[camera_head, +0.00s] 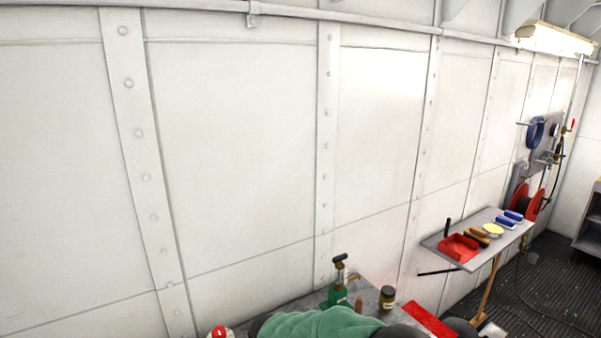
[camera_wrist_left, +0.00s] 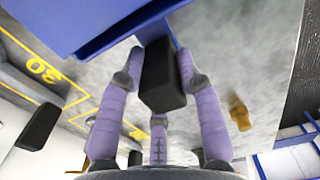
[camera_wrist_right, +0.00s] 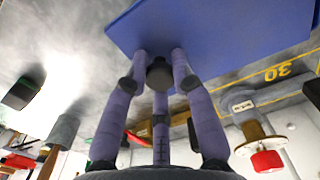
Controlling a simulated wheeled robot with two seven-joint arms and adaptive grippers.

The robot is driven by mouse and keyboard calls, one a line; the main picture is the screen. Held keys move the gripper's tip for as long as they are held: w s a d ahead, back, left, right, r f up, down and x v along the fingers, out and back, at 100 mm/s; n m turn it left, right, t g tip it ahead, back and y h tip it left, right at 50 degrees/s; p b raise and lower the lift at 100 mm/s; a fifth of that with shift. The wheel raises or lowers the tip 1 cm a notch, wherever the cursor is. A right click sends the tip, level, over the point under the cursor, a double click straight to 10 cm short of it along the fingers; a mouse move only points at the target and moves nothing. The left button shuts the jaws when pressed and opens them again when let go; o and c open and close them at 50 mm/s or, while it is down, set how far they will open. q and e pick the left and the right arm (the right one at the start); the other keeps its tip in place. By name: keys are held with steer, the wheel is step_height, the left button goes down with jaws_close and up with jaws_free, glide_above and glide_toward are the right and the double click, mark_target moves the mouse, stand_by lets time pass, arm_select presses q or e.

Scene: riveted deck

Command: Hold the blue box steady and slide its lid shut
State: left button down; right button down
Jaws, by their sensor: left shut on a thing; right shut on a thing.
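The blue box is out of the head view, and so are both my grippers. In the left wrist view blue panels of the box (camera_wrist_left: 75,28) fill the upper left. My left gripper (camera_wrist_left: 163,72) is shut on a black block-shaped handle (camera_wrist_left: 162,85) next to a blue edge. In the right wrist view a broad blue face (camera_wrist_right: 225,35) spans the top. My right gripper (camera_wrist_right: 160,70) is shut on a dark round knob (camera_wrist_right: 159,76) at that face's lower edge. I cannot tell which blue panel is the lid, or how far it is open.
A grey bench top (camera_head: 368,296) carries a green-based tool (camera_head: 338,290), a jar (camera_head: 387,297) and a red strip (camera_head: 430,320). A green rumpled thing (camera_head: 320,326) lies in front. A side table (camera_head: 440,240) holds a red tray (camera_head: 458,247). A riveted white wall (camera_head: 240,140) stands behind.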

steer(key=shift+s+a, duration=0.3)
steer(key=shift+a, duration=0.2)
steer(key=c, duration=1)
jaws_free()
steer(key=shift+o, duration=0.2)
steer(key=shift+r, duration=0.1)
step_height(320, 180, up, 17)
arm_select(q)
steer(key=c, duration=0.8)
jaws_free()
